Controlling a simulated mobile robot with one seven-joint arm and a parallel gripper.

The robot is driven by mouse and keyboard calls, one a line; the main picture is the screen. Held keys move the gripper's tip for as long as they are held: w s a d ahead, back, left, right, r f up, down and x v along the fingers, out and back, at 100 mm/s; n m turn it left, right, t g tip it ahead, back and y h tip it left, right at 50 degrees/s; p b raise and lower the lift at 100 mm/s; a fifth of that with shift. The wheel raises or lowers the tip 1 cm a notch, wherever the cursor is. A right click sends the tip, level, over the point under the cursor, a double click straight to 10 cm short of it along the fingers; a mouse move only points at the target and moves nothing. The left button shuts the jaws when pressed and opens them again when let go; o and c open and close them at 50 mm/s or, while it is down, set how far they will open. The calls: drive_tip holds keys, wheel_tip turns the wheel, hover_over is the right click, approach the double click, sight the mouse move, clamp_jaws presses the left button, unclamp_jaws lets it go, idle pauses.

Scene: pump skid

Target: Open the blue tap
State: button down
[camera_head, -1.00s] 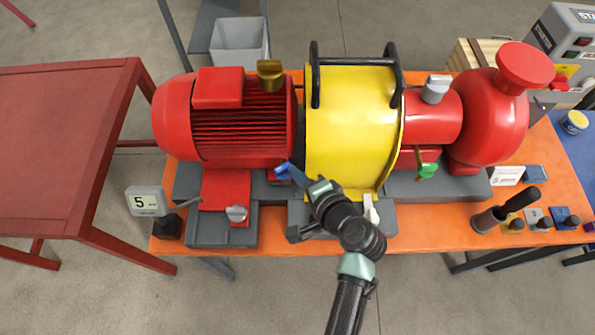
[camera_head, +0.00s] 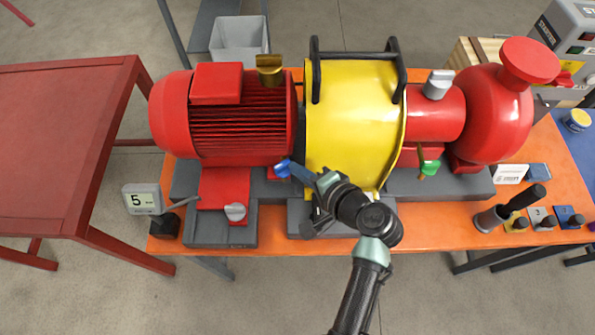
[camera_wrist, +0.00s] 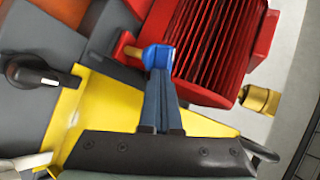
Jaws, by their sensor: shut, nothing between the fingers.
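The blue tap (camera_head: 282,168) is on the near side of the skid, between the red motor and the yellow guard. In the wrist view its rounded blue handle (camera_wrist: 158,57) sits beside a brass stem, just ahead of my fingertips. My gripper (camera_head: 292,170) is shut, its blue-grey fingers together and pointing at the handle. In the wrist view my gripper (camera_wrist: 160,80) reaches the handle's near edge. Whether the tips touch it or only overlap it in view I cannot tell. The fingers hide part of the handle.
The red motor (camera_head: 175,120) and yellow guard (camera_head: 350,125) rise close to the fingers. A green tap (camera_head: 429,168) is to the right. A brass fitting (camera_head: 269,68) stands behind the motor. A display reading 5 (camera_head: 142,199) stands at the front left.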

drive_tip(key=shift+w+d+f+n+g+y+b, duration=0.1)
drive_tip(key=shift+w+d+n+g+y+b, duration=0.15)
drive_tip(key=shift+w+n+g+y+b, duration=0.35)
drive_tip(key=shift+w+d, duration=0.1)
drive_tip(key=shift+w, duration=0.1)
idle(0.5)
drive_tip(key=shift+d, duration=0.1)
